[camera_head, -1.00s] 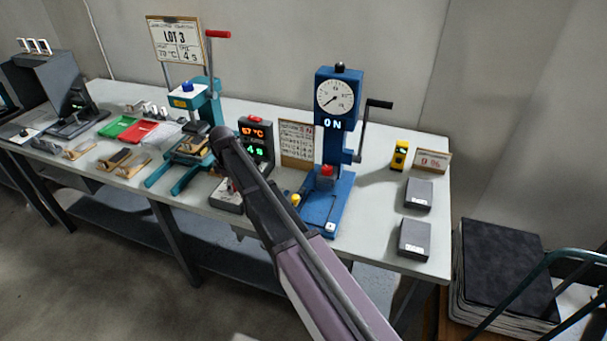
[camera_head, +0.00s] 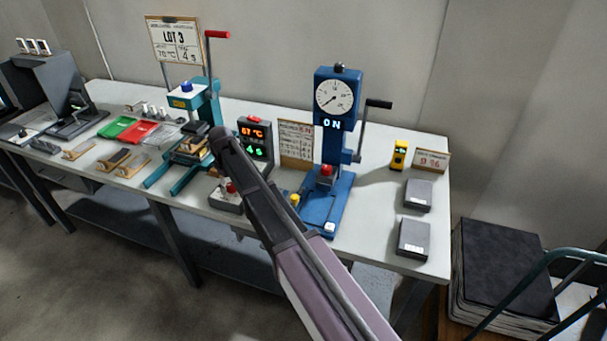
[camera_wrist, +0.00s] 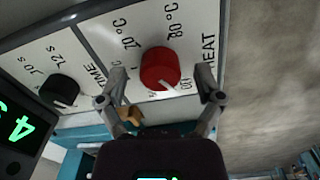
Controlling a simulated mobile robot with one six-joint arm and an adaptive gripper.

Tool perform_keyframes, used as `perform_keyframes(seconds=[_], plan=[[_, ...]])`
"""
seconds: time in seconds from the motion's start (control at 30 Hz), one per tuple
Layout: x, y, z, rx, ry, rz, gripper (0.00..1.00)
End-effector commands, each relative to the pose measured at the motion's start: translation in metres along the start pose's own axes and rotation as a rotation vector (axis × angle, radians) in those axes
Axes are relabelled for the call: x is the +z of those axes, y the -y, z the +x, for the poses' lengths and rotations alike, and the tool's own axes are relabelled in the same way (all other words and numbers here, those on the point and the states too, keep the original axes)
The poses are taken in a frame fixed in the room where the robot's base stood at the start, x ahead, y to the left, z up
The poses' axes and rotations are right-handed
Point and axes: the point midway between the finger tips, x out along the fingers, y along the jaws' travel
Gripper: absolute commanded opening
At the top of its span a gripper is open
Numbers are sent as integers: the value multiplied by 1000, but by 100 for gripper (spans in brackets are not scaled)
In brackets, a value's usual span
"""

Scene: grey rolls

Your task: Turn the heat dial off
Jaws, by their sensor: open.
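The red heat dial (camera_wrist: 160,67) is on a white panel marked HEAT in the wrist view. Its white pointer line points to the lower right, near partly hidden lettering. My gripper (camera_wrist: 160,98) is open, with one finger on each side below the dial in the picture. It does not grip the dial; whether a fingertip touches the panel I cannot tell. In the head view the red dial (camera_head: 231,187) shows on the control box, beside my arm. My gripper cannot be made out clearly there.
A black time dial (camera_wrist: 59,91) sits left of the red one. The temperature display (camera_head: 255,137) reads about 67 °C. A blue press (camera_head: 333,150) and a teal press (camera_head: 193,105) stand on either side. The table's right end holds grey boxes (camera_head: 413,238).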

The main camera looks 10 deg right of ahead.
Motion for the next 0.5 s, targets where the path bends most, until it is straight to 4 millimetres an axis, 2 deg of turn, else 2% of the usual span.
perform_keyframes(seconds=[0.5], plan=[[0, 0, 0, 0, 0, 349, 85]])
